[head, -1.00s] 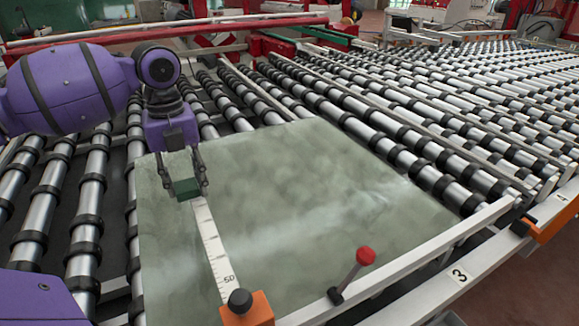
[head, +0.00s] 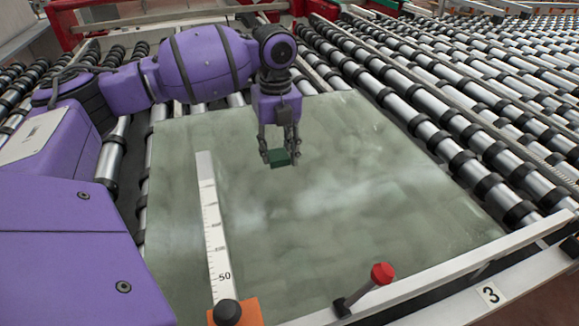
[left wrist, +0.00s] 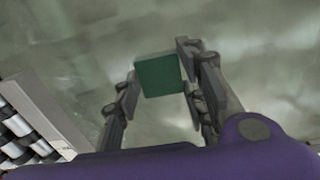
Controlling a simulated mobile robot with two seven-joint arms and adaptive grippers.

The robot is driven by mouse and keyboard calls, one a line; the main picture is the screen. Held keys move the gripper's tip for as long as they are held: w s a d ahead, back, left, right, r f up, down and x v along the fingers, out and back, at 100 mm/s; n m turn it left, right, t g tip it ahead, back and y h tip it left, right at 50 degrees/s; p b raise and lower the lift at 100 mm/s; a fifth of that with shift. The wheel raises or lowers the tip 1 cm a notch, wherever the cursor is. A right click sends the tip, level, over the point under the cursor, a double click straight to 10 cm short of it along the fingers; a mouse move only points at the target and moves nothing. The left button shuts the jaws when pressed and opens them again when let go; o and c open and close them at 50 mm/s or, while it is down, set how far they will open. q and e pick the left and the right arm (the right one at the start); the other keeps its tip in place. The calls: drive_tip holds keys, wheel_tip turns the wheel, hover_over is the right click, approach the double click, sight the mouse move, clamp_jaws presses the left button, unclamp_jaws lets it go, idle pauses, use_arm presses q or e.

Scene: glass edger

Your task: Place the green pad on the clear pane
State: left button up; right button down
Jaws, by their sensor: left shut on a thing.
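The clear pane (head: 330,230) is a large greenish, cloudy sheet lying flat on the rollers. It fills most of the background in the left wrist view (left wrist: 100,40). The green pad (head: 281,158) is a small dark green block. My left gripper (head: 280,161) is shut on the pad, with a finger on either side, over the far middle part of the pane. In the left wrist view the pad (left wrist: 159,76) sits between the fingertips. I cannot tell whether the pad touches the pane or hangs just above it. My right gripper is not in view.
A white measuring scale (head: 213,230) runs across the pane's left part, ending at an orange block (head: 240,312) with a black knob. A red-knobbed lever (head: 381,274) stands at the front rail (head: 450,275). Rollers (head: 440,130) extend right. The pane's right half is free.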

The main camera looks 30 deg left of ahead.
sight(287, 152)
use_arm(q)
drive_tip(key=f, duration=0.1)
drive_tip(key=w+d, duration=0.1)
drive_tip(key=f, duration=0.1)
drive_tip(key=shift+w+d+f, duration=0.25)
drive_tip(key=shift+w+f, duration=0.05)
drive_tip(key=shift+w+d+f, duration=0.1)
drive_tip(key=shift+f, duration=1.6)
drive_tip(key=shift+f, duration=0.1)
drive_tip(key=o, duration=0.8)
drive_tip(key=shift+c, duration=0.2)
wheel_tip(287, 152, up, 12)
